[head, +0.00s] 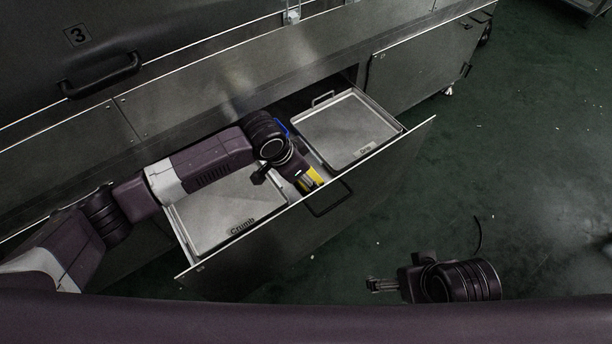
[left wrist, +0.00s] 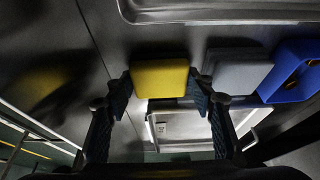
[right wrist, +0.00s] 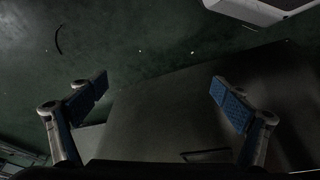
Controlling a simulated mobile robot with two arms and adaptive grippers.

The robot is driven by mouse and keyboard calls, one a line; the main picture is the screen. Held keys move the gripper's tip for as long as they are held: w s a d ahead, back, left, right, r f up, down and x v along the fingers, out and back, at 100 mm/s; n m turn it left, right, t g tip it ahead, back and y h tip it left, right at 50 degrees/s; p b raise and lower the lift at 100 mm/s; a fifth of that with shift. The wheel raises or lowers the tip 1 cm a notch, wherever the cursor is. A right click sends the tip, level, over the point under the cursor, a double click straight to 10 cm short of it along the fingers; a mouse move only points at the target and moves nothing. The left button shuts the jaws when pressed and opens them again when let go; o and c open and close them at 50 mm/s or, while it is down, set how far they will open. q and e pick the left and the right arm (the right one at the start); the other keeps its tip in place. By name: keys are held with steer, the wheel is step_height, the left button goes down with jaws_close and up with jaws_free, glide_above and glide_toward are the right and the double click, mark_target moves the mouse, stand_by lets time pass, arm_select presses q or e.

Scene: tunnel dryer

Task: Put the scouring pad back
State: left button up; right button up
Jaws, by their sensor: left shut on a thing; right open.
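The yellow scouring pad (head: 313,178) is between the fingers of my left gripper (head: 306,183), over the strip between the two trays of the open drawer (head: 315,240). In the left wrist view the pad (left wrist: 160,78) shows as a yellow block with both fingertips at its sides. A grey block (left wrist: 238,68) and a blue holder (left wrist: 294,72) sit in a row beside it. Whether the pad touches the drawer floor I cannot tell. My right gripper (head: 377,285) is open and empty, outside the drawer above the floor; it also shows in the right wrist view (right wrist: 158,90).
The tray marked Crumb (head: 215,205) lies left of my left gripper, and the tray marked Drip (head: 343,130) lies right of it. The drawer handle (head: 328,200) sticks out in front. The green floor (head: 520,170) at right is mostly clear.

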arm_select(q)
steer(key=o, duration=0.7)
steer(key=p+v, duration=0.1)
steer(key=v, duration=0.3)
steer(key=shift+w, duration=0.15)
steer(key=shift+p+v, duration=1.3)
steer(key=shift+v, duration=2.85)
arm_select(e)
steer(key=x, duration=0.7)
steer(key=shift+s+g, duration=0.3)
steer(key=shift+a, duration=0.15)
